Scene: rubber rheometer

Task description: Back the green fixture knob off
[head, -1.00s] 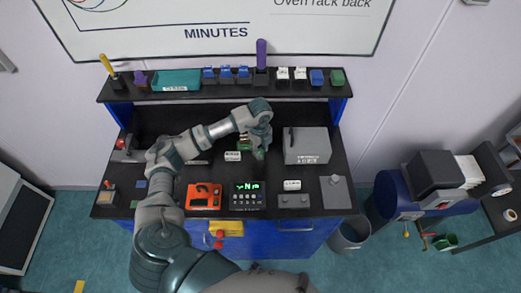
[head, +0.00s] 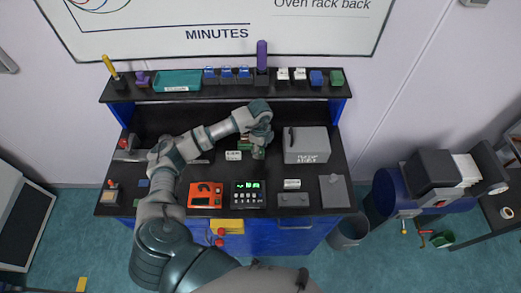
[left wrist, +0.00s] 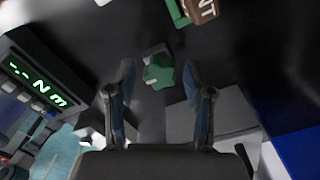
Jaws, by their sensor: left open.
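The green fixture knob (left wrist: 158,73) has a lobed outline and shows in the left wrist view between the two fingers of my left gripper (left wrist: 159,82), a little beyond the tips. The fingers are apart, with dark gaps on both sides of the knob, and nothing is held. In the head view the knob (head: 258,153) is a small green patch, partly hidden below my left gripper (head: 259,144). A pale fixture part shows next to the knob. My right gripper is not in view.
A torque display reading in Nm (head: 247,193) stands in front, beside an orange instrument (head: 205,195). A grey box with a handle (head: 307,146) stands close to the right of my gripper. A shelf with small blocks (head: 225,86) runs behind. A grey bin (head: 349,232) is on the floor.

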